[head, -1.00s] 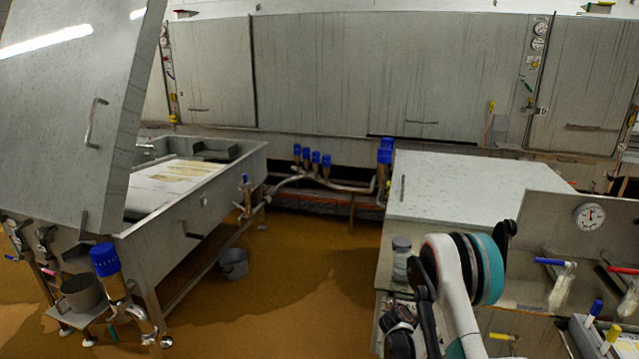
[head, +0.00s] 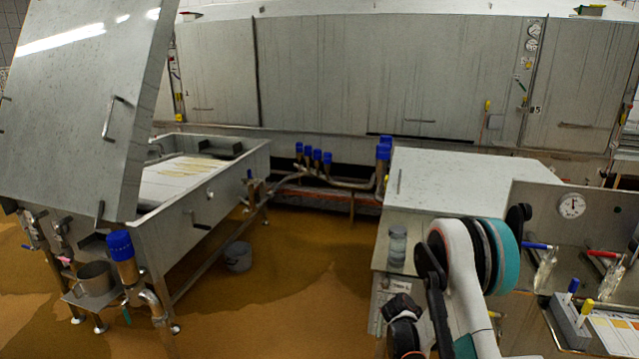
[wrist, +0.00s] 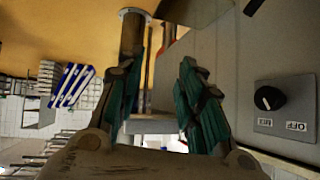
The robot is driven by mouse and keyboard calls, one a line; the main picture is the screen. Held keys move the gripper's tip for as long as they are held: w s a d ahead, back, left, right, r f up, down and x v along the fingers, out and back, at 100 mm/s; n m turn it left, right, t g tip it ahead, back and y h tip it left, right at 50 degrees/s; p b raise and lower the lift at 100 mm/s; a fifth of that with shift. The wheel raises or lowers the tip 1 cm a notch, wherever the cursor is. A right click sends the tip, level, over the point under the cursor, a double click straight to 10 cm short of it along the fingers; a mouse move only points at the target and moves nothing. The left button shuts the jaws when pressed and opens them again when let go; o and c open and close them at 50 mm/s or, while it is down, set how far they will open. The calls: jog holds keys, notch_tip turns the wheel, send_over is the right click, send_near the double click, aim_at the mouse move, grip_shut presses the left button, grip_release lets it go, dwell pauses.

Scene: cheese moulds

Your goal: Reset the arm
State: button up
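My gripper (wrist: 155,95) shows in the wrist view with its two green-padded fingers spread apart. It is open, and nothing is seen held between the fingers. A brown and grey pipe-like post and a pale ledge show behind the gap. In the head view my arm, white with black and teal rings, rises at the lower right in front of the steel counter. The gripper itself cannot be made out in the head view.
A grey panel with a black knob (wrist: 269,98) is right of my fingers. In the head view, a steel vat (head: 205,220) with a raised lid (head: 75,110) stands left. A jar (head: 397,246) stands on the counter. The brown floor between is free apart from a bucket (head: 238,257).

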jog(key=s+a+r+n+t+y, duration=0.1)
jog(key=s+a+r+n+y, duration=0.15)
jog(key=r, duration=0.65)
jog(key=s+a+r+n+t+y, duration=0.1)
jog(key=s+a+r+n, duration=0.2)
jog(key=r, duration=0.5)
jog(key=s+a+r+n+t+y, duration=0.1)
jog(key=a+r+n+t, duration=0.15)
jog(key=r+n, duration=0.45)
jog(key=s+a+r+n+t+y, duration=0.1)
jog(key=s+a+r+n+y, duration=0.1)
jog(key=s+a, duration=0.4)
jog(key=s+a+r+n+t+y, duration=0.2)
jog(key=s+a+r+n, duration=0.3)
jog(key=s, duration=1)
notch_tip(320, 180, up, 3)
jog(key=shift+s+a+f+y, duration=0.2)
jog(key=shift+a+y, duration=0.2)
jog(key=shift+y, duration=0.45)
jog(key=shift+w, duration=0.1)
